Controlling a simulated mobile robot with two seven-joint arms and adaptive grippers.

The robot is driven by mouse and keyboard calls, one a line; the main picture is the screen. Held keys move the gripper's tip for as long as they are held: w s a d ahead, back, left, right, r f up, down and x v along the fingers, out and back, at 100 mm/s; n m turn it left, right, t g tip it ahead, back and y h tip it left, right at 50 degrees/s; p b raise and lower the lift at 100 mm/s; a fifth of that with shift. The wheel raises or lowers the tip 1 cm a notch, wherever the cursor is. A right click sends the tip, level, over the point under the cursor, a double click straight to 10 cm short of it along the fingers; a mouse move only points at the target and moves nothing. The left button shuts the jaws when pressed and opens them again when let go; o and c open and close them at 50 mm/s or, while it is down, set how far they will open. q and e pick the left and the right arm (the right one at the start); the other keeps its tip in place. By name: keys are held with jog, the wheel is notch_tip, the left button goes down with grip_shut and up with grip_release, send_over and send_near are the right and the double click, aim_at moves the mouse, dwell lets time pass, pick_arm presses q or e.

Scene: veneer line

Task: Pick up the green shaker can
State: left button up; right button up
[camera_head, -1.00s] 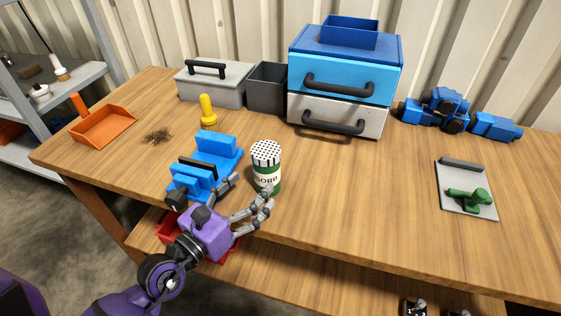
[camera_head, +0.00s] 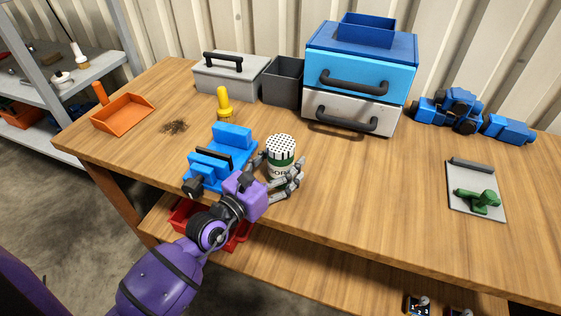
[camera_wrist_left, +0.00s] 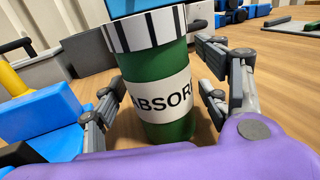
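The green shaker can (camera_head: 281,153) stands upright on the workbench, with a white lid dotted black and a white label. My left gripper (camera_head: 277,174) is at the can with a finger on each side of it. In the left wrist view the can (camera_wrist_left: 165,122) fills the space between the fingers of the left gripper (camera_wrist_left: 165,95), its label reading "ABSOR". The fingers are spread and gaps show beside the can, more clearly on the right. The can's lower part is hidden by the gripper in the head view. My right gripper is not seen.
A blue vise (camera_head: 222,158) stands just left of the can, close to my gripper. Behind are a yellow-handled brush (camera_head: 224,101), a grey toolbox (camera_head: 231,77), a dark bin (camera_head: 283,81) and a drawer unit (camera_head: 359,75). The bench right of the can is clear up to a grey plate (camera_head: 470,205).

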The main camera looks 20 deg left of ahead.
aim_at(273, 158)
pick_arm(q)
jog(key=c, duration=1.1)
jog(key=shift+r, duration=0.1)
jog(key=shift+c, duration=0.9)
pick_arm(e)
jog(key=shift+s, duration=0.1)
pick_arm(q)
jog(key=shift+r, duration=0.3)
jog(key=r, duration=0.2)
jog(key=r+p, duration=0.1)
jog(key=shift+s+r, duration=0.3)
jog(key=shift+r, duration=0.05)
jog(key=s+r, duration=0.1)
jog(key=r, duration=0.1)
jog(key=s+r+p, duration=0.1)
jog(key=s, duration=0.1)
jog(key=s+r, duration=0.2)
jog(key=shift+d+r, duration=0.3)
jog(key=shift+r, duration=0.05)
jog(key=s+d+r, duration=0.1)
jog(key=s+r, duration=0.2)
jog(key=s, duration=0.5)
jog(key=shift+s, duration=0.15)
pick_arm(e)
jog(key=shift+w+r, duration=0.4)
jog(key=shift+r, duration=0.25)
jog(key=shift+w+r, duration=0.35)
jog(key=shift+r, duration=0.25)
